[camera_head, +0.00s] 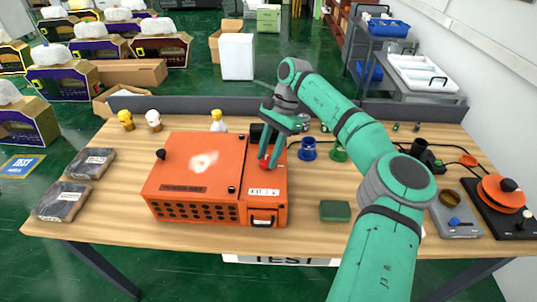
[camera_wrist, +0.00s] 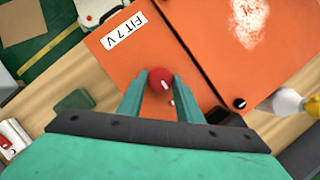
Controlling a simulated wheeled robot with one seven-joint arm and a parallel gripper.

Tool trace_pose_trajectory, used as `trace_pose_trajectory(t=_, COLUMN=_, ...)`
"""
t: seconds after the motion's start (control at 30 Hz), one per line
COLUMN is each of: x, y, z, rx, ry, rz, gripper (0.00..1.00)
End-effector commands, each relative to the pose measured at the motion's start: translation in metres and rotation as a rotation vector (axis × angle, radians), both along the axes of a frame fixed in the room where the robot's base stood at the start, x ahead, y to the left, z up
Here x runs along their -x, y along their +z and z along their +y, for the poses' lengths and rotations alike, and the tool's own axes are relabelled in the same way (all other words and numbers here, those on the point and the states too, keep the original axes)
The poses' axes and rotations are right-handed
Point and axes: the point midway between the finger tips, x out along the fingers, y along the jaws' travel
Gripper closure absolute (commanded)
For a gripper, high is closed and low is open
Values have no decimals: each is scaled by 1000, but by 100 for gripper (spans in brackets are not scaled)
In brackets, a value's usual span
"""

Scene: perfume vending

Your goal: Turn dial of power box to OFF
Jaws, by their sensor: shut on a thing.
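The orange power box (camera_head: 200,168) stands on the wooden table, left of centre in the head view. Its red dial (camera_wrist: 160,80) sits on the narrower right-hand part of the top, and a small white mark shows on its edge. My gripper (camera_wrist: 161,84) comes down over this part from above, with one finger on each side of the dial, shut on it. In the head view my gripper (camera_head: 268,160) hides much of the dial. A white label (camera_wrist: 124,36) on the box shows in the wrist view. I cannot read any OFF mark.
A dark green block (camera_head: 335,211) lies right of the box. Blue and green cups (camera_head: 308,149) stand behind it. Two dark packages (camera_head: 62,200) lie at the left. A scale (camera_head: 455,215) and an orange round device (camera_head: 503,193) stand at the right. The front middle table is clear.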

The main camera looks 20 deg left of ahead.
Motion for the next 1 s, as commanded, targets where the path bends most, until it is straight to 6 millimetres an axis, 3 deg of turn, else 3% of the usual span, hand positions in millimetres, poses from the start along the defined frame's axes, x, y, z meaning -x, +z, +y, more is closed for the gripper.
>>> trace_pose_trajectory(t=0.07, x=0, y=-1, z=0, rx=1, ry=0, rz=0, gripper=90)
trace_pose_trajectory(t=0.1, x=0, y=-1, z=0, rx=1, ry=0, rz=0, gripper=63)
trace_pose_trajectory(t=0.17, x=0, y=-1, z=0, rx=2, ry=-1, rz=0, gripper=50)
trace_pose_trajectory(t=0.57, x=-2, y=5, z=-1, rx=0, ry=-1, rz=-1, gripper=50)
trace_pose_trajectory(t=1.0, x=-28, y=74, z=-14, rx=0, ry=-3, rz=-2, gripper=50)
